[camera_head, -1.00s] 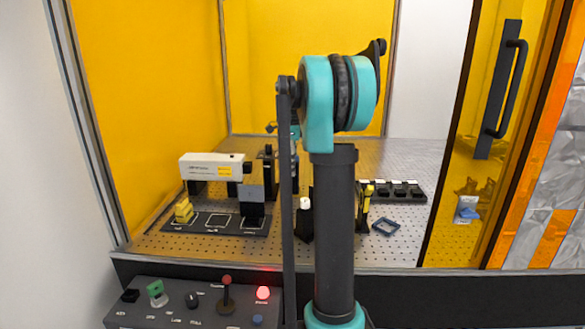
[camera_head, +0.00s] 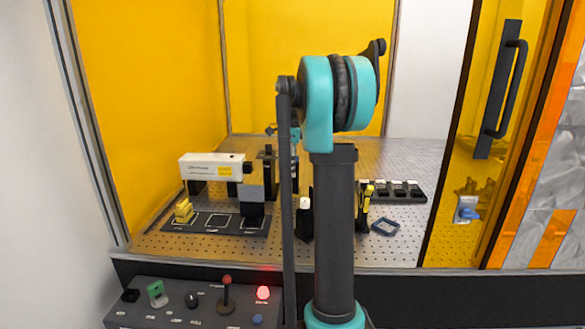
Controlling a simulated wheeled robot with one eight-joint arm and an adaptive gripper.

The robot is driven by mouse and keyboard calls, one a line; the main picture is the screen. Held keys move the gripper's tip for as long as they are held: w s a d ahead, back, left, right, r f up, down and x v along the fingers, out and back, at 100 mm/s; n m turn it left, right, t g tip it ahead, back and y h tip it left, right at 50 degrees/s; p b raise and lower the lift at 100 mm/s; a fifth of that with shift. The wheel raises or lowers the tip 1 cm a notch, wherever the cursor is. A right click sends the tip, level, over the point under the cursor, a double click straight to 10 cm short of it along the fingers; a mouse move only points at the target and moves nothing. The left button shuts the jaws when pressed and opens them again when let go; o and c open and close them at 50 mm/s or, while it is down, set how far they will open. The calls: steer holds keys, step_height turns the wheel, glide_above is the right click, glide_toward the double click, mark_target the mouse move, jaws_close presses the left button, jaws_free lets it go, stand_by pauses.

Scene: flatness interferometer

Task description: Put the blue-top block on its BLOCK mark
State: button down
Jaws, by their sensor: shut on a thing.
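The far end of my arm, with teal parts of the wrist (camera_head: 283,132), shows just left of my dark upright link, above the optical table. My jaws and anything between them are hidden behind my arm. I cannot make out a blue-top block anywhere. A dark board (camera_head: 180,226) with outlined square marks lies on the front left of the table. A yellow stepped piece (camera_head: 184,211) stands on its left mark. The middle mark (camera_head: 217,221) is empty. A grey and black block-like piece (camera_head: 251,203) stands at its right mark. The lettering is too small to read.
A white laser-like box (camera_head: 210,166) stands behind the board. A dark-blue square frame (camera_head: 385,227), a yellow-topped post (camera_head: 364,208) and a dark rack (camera_head: 400,190) are to the right. A control panel (camera_head: 185,307) with a lit red lamp is in front. Yellow walls enclose the table.

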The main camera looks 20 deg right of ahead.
steer(key=shift+r, duration=3.1)
